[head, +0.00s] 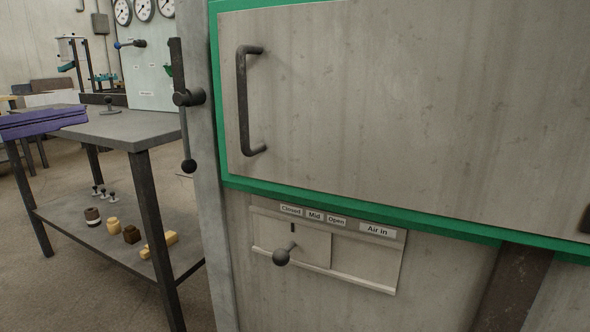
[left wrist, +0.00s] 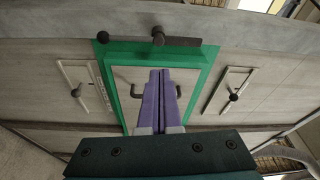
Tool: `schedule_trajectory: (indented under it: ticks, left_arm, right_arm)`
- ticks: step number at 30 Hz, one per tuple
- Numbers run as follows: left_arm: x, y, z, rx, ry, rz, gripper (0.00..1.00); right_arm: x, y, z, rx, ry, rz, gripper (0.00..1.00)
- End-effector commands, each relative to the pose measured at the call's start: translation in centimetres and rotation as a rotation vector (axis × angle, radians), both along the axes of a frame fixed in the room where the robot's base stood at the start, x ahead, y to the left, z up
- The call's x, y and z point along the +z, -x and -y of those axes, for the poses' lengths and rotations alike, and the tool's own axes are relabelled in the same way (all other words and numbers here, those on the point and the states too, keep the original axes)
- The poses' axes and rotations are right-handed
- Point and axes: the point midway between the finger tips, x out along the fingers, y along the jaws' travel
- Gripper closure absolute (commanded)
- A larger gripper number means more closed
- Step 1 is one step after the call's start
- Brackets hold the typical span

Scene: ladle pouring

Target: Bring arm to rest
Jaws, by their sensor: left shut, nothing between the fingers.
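My left gripper (head: 80,115) reaches in from the left edge of the head view. Its purple fingers are together and empty, in front of the grey table. In the left wrist view the shut purple fingers (left wrist: 160,73) point toward the green-framed door (left wrist: 122,53), and a dark handle (left wrist: 137,91) shows partly behind them. I cannot tell the distance to the door. My right gripper is not in view.
A large grey door (head: 400,110) with a dark handle (head: 242,100) fills the right. Below it is an air slider knob (head: 282,256). A dark lever (head: 188,97) sticks out beside the grey table (head: 125,128), whose lower shelf holds several small items.

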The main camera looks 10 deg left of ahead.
Motion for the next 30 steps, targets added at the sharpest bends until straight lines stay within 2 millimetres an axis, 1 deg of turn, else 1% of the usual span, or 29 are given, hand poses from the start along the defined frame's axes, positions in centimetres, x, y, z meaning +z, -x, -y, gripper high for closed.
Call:
schedule_trajectory:
  ticks: [1,2,5,6,8,9,11,12,14,15,17,18,20,21,23,24,26,27,29,30]
  left_arm:
    - [1.4,-0.5,1.4,0.02,0.035,-0.018,1.0]
    - [1.6,-0.8,2.0,0.041,0.056,-0.029,1.0]
    - [2.6,-1.4,4.5,0.127,0.15,-0.087,1.0]
    - [3.0,-1.4,5.6,0.175,0.198,-0.122,1.0]
    - [3.7,-1.1,7.3,0.256,0.282,-0.191,1.0]
    - [4.0,-0.5,8.3,0.318,0.337,-0.248,1.0]
    - [4.3,0.9,9.6,0.413,0.42,-0.343,1.0]
    - [4.5,2.1,10.3,0.479,0.472,-0.414,1.0]
    - [4.9,4.4,11.3,0.579,0.545,-0.53,1.0]
    - [5.2,6.2,12.0,0.645,0.59,-0.613,1.0]
    - [5.7,9.4,12.9,0.743,0.648,-0.745,1.0]
    - [6.2,11.7,13.4,0.806,0.679,-0.834,1.0]
    - [7.0,15.3,14.2,0.893,0.718,-0.963,1.0]
    - [7.7,17.7,14.8,0.947,0.736,-1.048,1.0]
    - [9.0,21.3,15.5,1.02,0.757,-1.168,1.0]
    - [10.0,23.5,16.0,1.064,0.766,-1.244,1.0]
    - [11.4,26.7,16.6,1.122,0.775,-1.348,1.0]
    - [12.5,28.8,17.0,1.157,0.778,-1.413,1.0]
    - [14.4,31.4,17.5,1.202,0.777,-1.496,1.0]
    - [15.9,30.8,17.3,1.196,0.772,-1.481,1.0]
  right_arm:
    - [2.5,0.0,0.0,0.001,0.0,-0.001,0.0]
    - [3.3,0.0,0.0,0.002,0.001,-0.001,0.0]
    - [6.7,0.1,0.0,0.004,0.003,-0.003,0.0]
    - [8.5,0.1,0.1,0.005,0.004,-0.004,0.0]
    - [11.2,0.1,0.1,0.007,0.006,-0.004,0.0]
    - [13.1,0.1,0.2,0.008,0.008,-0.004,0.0]
    - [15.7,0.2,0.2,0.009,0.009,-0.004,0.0]
    - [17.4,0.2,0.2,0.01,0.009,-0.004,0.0]
    - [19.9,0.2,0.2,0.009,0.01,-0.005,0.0]
    - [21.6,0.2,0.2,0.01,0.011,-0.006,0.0]
    - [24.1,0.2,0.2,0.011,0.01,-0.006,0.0]
    - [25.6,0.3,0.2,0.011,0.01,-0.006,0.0]
    - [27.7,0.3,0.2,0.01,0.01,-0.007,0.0]
    - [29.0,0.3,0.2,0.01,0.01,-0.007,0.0]
    - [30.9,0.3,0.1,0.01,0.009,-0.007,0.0]
    - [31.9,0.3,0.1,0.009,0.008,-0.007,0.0]
    - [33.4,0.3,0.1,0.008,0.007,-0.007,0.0]
    - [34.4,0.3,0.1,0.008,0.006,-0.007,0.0]
    - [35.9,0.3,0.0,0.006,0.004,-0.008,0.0]
    - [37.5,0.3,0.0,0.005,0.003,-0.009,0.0]
